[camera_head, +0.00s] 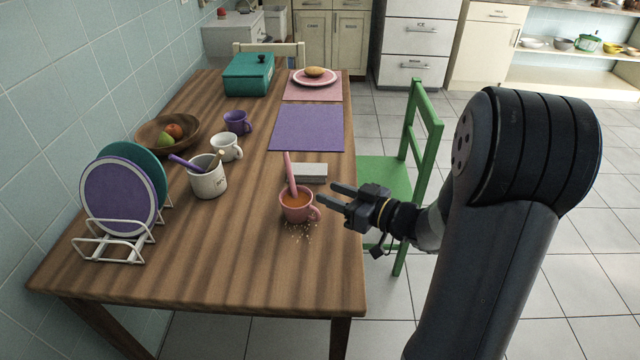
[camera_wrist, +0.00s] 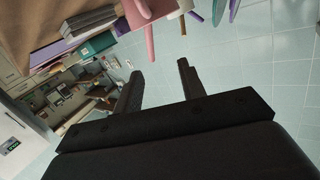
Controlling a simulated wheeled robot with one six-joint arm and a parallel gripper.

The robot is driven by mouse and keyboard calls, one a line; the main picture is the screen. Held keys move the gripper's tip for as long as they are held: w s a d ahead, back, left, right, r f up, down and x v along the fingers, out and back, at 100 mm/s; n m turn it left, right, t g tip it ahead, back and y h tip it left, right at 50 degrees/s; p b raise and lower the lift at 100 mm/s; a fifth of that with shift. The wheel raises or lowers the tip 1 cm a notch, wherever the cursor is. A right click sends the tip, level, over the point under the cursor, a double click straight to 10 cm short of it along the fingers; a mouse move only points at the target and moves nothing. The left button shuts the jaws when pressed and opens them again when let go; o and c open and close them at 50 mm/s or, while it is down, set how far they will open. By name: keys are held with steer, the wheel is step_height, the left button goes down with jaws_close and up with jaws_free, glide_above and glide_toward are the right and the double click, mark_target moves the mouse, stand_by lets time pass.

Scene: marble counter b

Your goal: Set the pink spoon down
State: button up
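The pink spoon (camera_head: 290,172) leans in a pink mug (camera_head: 297,208) of orange liquid, its handle rising above the rim. The mug stands near the right edge of the wooden table. My gripper (camera_head: 326,194) is open and empty just right of the mug, fingers pointing left. No contact with the spoon shows. In the wrist view my gripper's two fingers (camera_wrist: 158,68) are spread with nothing between them. A pink handle shape, apparently the spoon (camera_wrist: 149,45), shows beyond the fingertips. The spoon's bowl is hidden in the mug.
Crumbs (camera_head: 298,230) lie in front of the mug. A grey-white block (camera_head: 308,173) lies behind it. A white crock (camera_head: 207,180) with utensils and a plate rack (camera_head: 110,240) stand left. A purple mat (camera_head: 307,127) is bare. A green chair (camera_head: 425,125) stands right. The front tabletop is clear.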

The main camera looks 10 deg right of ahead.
steer(key=shift+s+d, duration=0.35)
steer(key=shift+d, duration=0.05)
steer(key=x, duration=0.3)
steer(key=b+x, duration=0.1)
steer(key=x, duration=0.2)
steer(key=r+b+x, duration=0.1)
steer(key=x, duration=0.2)
steer(key=shift+w+a, duration=0.25)
steer(key=shift+a, duration=0.1)
steer(key=shift+w+r+p, duration=0.15)
steer(key=shift+r+p, duration=1.65)
steer(key=shift+r, duration=0.05)
